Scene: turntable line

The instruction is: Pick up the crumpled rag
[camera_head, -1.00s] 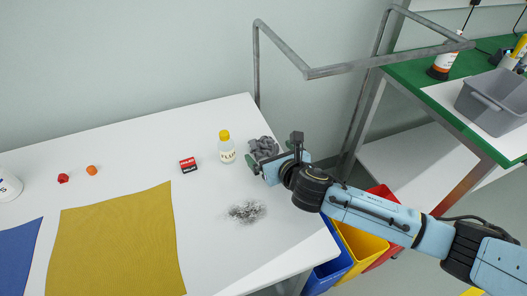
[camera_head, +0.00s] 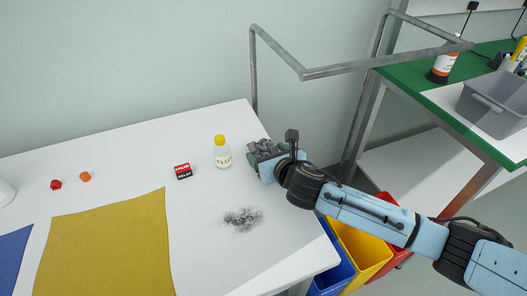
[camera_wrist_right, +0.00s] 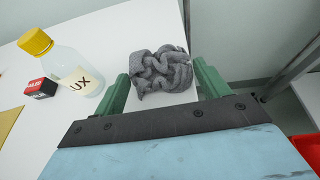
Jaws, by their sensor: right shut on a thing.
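The crumpled rag (camera_head: 262,146) is a grey, folded bundle at the far right part of the white table, right of the bottle. It also shows in the right wrist view (camera_wrist_right: 160,70), between the two green fingers. My right gripper (camera_head: 266,154) reaches in from the right and is shut on the rag, with one finger on each side of it. In the right wrist view the gripper (camera_wrist_right: 160,78) has the rag at its fingertips. I cannot tell whether the rag is clear of the table. My left gripper is not in view.
A yellow-capped bottle (camera_head: 222,153) stands close left of the rag, with a small red and black box (camera_head: 182,171) beyond it. A dark smudge (camera_head: 243,218) marks the table in front. A grey metal frame (camera_head: 300,72) rises behind. Coloured bins (camera_head: 362,250) stand right of the table.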

